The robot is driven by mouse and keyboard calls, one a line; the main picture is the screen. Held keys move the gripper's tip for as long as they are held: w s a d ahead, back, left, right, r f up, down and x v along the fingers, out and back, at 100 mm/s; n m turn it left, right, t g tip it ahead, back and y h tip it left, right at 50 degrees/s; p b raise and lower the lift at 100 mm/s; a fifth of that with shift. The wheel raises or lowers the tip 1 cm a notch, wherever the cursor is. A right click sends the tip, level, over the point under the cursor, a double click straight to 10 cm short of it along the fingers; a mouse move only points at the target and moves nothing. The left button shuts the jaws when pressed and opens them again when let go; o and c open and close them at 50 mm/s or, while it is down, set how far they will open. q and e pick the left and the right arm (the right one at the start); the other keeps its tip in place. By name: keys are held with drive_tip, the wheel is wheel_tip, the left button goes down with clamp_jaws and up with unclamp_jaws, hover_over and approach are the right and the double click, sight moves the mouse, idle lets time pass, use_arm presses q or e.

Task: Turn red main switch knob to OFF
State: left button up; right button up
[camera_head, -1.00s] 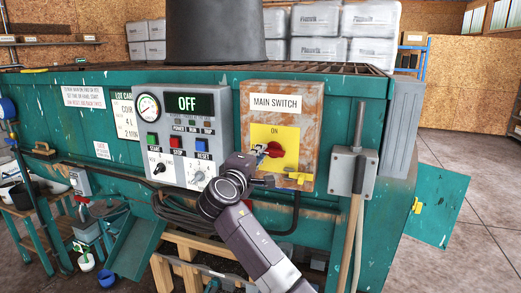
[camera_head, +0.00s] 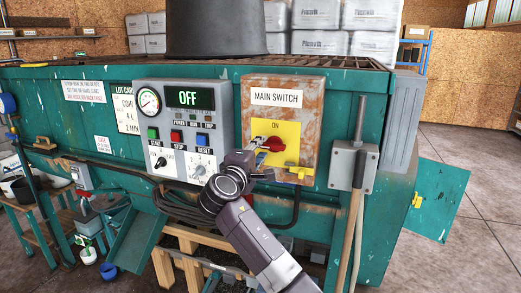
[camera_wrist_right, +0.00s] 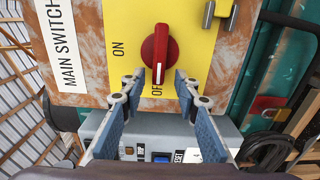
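The red main switch knob (camera_head: 273,145) sits on a yellow plate (camera_head: 291,133) on a rusty box labelled MAIN SWITCH. In the right wrist view the knob (camera_wrist_right: 159,52) has its white mark facing the OFF lettering, with ON off to its side. My right gripper (camera_head: 261,146) is at the left side of the knob. In the right wrist view its two blue-padded fingers (camera_wrist_right: 160,78) are spread, with the marked end of the knob between or just beyond the tips. I cannot tell whether they touch it. My left gripper is not in view.
A yellow hasp (camera_head: 299,171) juts from the plate's lower right. The control panel (camera_head: 181,102) with a green OFF display stands left of the box. A grey bracket with a long handle (camera_head: 353,168) is to the right. Cable loops hang below.

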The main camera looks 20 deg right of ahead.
drive_tip(key=v, duration=1.2)
